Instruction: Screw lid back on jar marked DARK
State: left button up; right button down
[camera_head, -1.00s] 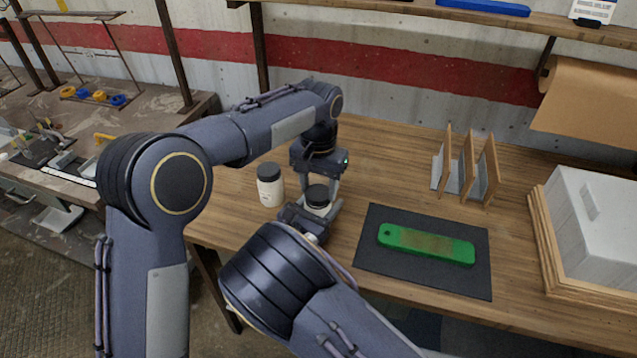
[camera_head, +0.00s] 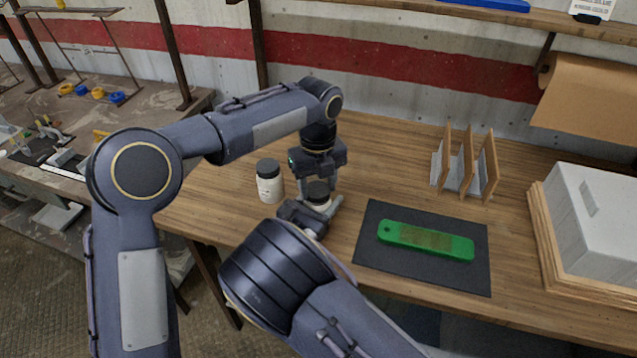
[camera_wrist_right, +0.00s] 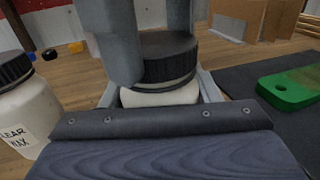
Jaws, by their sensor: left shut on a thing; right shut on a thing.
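A white jar (camera_head: 318,203) with a black lid (camera_head: 318,188) stands on the wooden table; its label is hidden. My right gripper (camera_head: 319,207) is shut around the jar's body from the front. My left gripper (camera_head: 318,182) points down from above and is shut on the black lid. In the right wrist view the lid (camera_wrist_right: 168,55) sits on top of the white jar (camera_wrist_right: 160,95), with the left fingers against it. I cannot tell how tightly it is seated.
A second white jar (camera_head: 269,187) with a black lid stands just left; its label in the right wrist view (camera_wrist_right: 22,130) partly reads "LEAR WAX". A green bar (camera_head: 426,240) lies on a dark mat (camera_head: 380,273) to the right. An upright divider rack (camera_head: 465,175) stands behind.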

pick_arm(q)
jog(key=m, duration=0.5)
jog(key=shift+a+m, duration=0.1)
jog(key=shift+m, duration=0.2)
jog(key=m, duration=0.7)
jog(key=shift+w+a, duration=0.1)
jog(key=o, duration=0.9)
jog(key=shift+o, duration=0.2)
jog(key=shift+r, duration=2.25)
